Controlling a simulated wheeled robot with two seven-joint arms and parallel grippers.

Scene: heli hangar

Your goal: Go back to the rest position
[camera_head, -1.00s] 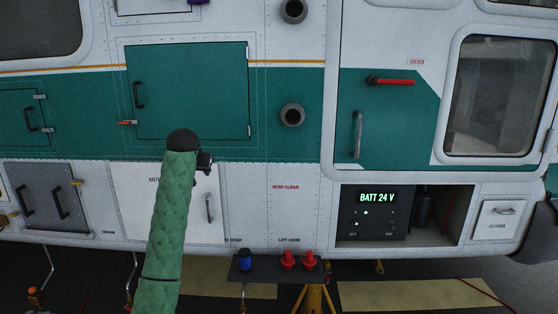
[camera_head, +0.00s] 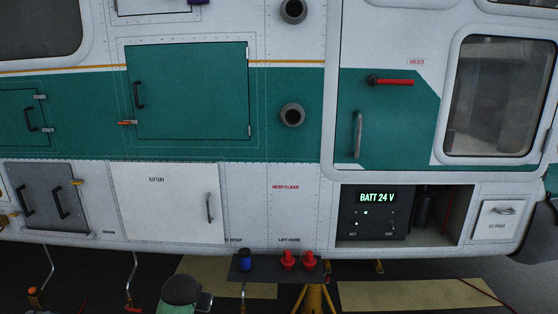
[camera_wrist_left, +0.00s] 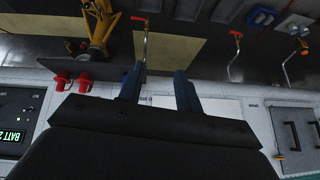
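My left gripper (camera_wrist_left: 160,85) shows in the left wrist view with its two dark fingers apart and nothing seen between them. In the head view only the dark, rounded end of my left arm and a bit of green sleeve show at the bottom edge; its fingertips are not clear there. The gripper is apart from the helicopter side. My right gripper is in neither view.
The white battery door (camera_head: 170,205) is flush with the fuselage. A lit panel (camera_head: 372,212) reads BATT 24 V in an open bay. A dark shelf (camera_head: 268,278) carries one blue and two red caps. A yellow jack (camera_head: 314,299) stands below.

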